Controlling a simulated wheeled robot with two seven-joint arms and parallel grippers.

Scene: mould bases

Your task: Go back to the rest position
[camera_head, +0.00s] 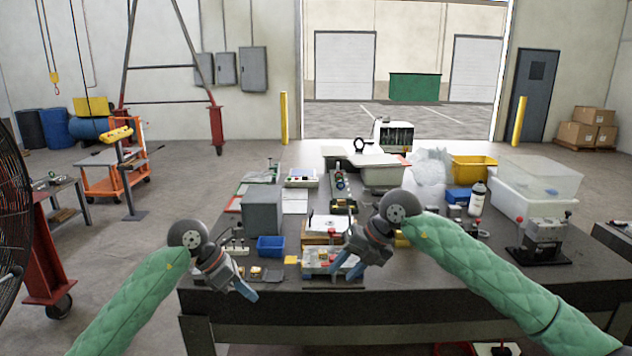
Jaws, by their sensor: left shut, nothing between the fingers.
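My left gripper (249,293) is over the front left edge of the dark workbench (420,313). Its blue fingers are together with nothing between them. My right gripper (347,268) is above the middle front of the bench, close to a small fixture with coloured parts (322,258). Its blue fingers look spread apart, and I see nothing held between them. Both arms wear green quilted sleeves. The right gripper hides part of the things behind it.
A blue bin (271,246) and a grey box (262,210) stand behind my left gripper. A yellow bin (474,168), a white bottle (477,198), a clear-topped tub (540,180) and a black-based press (543,238) stand on the right. The bench's front right strip is clear.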

